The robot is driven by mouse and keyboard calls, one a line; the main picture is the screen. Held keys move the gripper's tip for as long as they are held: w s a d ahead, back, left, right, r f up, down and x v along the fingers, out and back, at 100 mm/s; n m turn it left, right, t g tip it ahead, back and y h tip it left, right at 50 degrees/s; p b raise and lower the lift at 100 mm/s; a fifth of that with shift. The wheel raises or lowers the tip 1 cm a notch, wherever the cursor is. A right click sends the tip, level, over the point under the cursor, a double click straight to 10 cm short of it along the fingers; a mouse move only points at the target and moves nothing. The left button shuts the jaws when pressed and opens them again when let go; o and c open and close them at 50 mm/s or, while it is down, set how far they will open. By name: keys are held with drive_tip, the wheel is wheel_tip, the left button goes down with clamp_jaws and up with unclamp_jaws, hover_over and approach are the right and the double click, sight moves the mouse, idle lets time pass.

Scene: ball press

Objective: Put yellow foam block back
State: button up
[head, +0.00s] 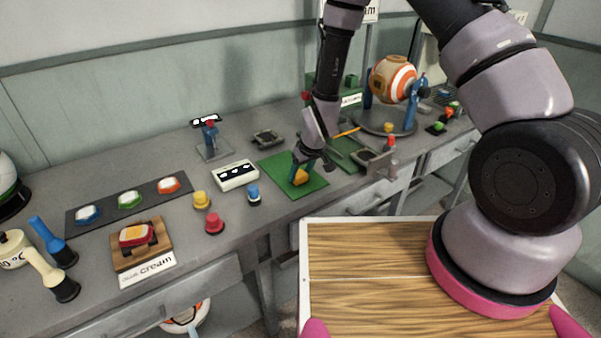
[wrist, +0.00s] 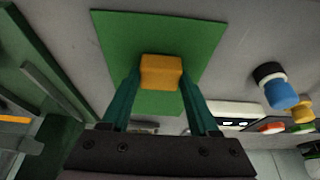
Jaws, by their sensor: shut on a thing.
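The yellow foam block (wrist: 161,72) is between the two teal fingers of my gripper (wrist: 160,84) in the wrist view. It also shows in the head view (head: 300,177), low over a green mat (head: 313,187) on the grey workbench. My gripper (head: 300,171) points down and is shut on the block. The green mat (wrist: 205,45) lies behind the block in the wrist view. I cannot tell whether the block touches the mat. Part of the block is hidden by the fingers.
A white box with black marks (head: 235,176) and a blue-topped button (head: 253,196) stand left of the mat. A grey metal bracket (head: 375,163) stands to the right. A striped ball (head: 393,79) sits on a blue stand at the back. Bench beyond the mat's front edge is bare.

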drive_tip(key=shift+f, duration=0.15)
drive_tip(key=o, duration=1.2)
drive_tip(key=s+d+r+m, duration=0.15)
drive_tip(key=d+r, duration=0.35)
drive_tip(key=r, duration=0.6)
drive_tip(key=s+d+r+m+t, duration=0.15)
drive_tip(key=d+r, duration=0.25)
drive_tip(key=r, duration=0.7)
drive_tip(key=s+d+r+m, duration=0.15)
drive_tip(key=d+r, duration=0.35)
drive_tip(key=r, duration=0.7)
drive_tip(key=s+d+r+m+t, duration=0.2)
drive_tip(key=s+d+r+m, duration=0.4)
drive_tip(key=s+d+r, duration=0.4)
drive_tip(key=s+r, duration=0.4)
drive_tip(key=shift+s+d+r+h, duration=0.15)
drive_tip(key=shift+s+d+h, duration=0.05)
drive_tip(key=shift+s+h, duration=0.15)
drive_tip(key=shift+m, duration=0.25)
